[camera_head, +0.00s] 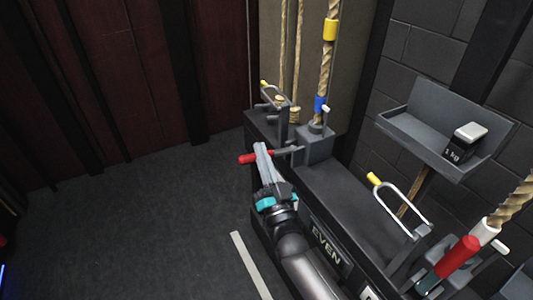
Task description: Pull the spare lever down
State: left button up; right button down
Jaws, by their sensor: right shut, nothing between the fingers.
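A lever with a red handle (249,158) sticks out to the left, roughly level, from a grey rope lock block (315,147) on the dark rail. My right gripper (262,148) is shut and empty. Its fingertips overlap the lever just right of the red grip; I cannot tell if they touch it. Which lever is the spare one cannot be read. My left gripper is not in view.
Ropes rise from the rail (345,190); one rope (327,65) has yellow and blue bands. A yellow-tipped wire loop (397,200) stands on the right. A grey tray (425,125) holds a small weight (465,142). The floor (150,220) at left is clear.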

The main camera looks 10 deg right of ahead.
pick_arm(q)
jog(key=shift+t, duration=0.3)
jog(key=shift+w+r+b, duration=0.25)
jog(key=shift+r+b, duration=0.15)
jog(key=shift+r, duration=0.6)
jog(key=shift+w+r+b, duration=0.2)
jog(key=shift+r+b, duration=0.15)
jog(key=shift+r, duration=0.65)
pick_arm(e)
jog(key=shift+s+a+f+n+y, duration=0.1)
jog(key=shift+a+f+n+y, duration=0.1)
jog(key=shift+f+n+y, duration=0.5)
jog(key=shift+a+f+n+y, duration=0.15)
jog(key=shift+f+n+y, duration=0.2)
jog(key=shift+n, duration=0.65)
jog(key=shift+r, duration=0.1)
